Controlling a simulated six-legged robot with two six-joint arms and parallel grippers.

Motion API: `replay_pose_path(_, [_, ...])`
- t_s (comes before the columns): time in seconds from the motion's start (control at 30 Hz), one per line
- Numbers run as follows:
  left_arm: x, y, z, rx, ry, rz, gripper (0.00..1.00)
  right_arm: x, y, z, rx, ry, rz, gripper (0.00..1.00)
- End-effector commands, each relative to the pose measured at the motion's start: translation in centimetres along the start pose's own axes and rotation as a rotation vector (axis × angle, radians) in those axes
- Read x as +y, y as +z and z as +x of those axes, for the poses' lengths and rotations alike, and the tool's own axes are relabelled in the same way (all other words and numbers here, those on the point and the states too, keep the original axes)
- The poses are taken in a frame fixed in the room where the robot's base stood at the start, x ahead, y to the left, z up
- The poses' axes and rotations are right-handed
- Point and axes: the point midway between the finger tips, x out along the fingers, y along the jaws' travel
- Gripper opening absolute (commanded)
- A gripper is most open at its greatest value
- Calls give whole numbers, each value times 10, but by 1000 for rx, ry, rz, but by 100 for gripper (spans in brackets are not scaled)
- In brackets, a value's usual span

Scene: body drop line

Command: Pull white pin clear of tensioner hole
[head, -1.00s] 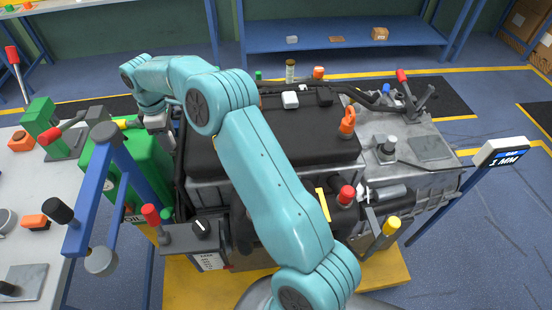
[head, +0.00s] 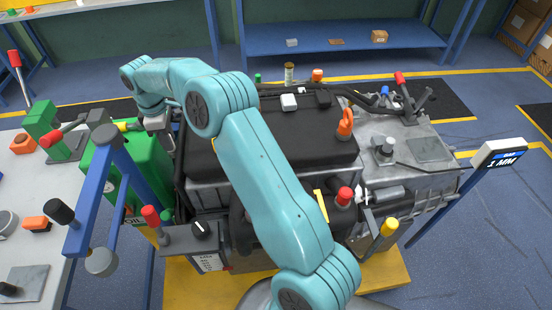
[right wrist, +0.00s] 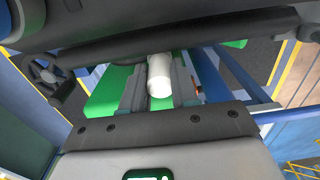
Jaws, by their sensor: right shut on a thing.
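A white cylindrical pin (right wrist: 159,77) sits between the two fingers of my right gripper (right wrist: 159,65) in the right wrist view. The gripper is shut on it. In the head view my right gripper (head: 157,122) is at the left end of the engine (head: 270,155), near the green oil can. The pin cannot be made out there. The tensioner hole is hidden in both views, so I cannot tell whether the pin is in it or clear of it. My left gripper is not in view.
The green oil can (head: 148,168) stands close to the gripper. A blue frame (head: 90,205) and a grey bench (head: 45,190) are at the left. My right arm crosses in front of the engine. A small display (head: 500,156) stands at the right.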

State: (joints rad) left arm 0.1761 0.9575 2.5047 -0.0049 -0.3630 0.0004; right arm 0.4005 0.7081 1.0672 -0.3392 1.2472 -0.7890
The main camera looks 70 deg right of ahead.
Motion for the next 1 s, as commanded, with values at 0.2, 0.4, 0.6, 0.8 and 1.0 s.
replay_pose_path(0.2, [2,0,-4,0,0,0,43,0,0,-6,2,2,0,0])
replay_pose_path(0.4, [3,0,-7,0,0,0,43,0,0,-10,3,3,0,0])
replay_pose_path(0.6, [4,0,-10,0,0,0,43,1,-1,-13,3,4,0,0])
replay_pose_path(0.8, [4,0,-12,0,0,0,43,1,-1,-15,3,4,0,0])
replay_pose_path(1.0, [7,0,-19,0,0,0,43,1,0,-23,3,4,0,0])
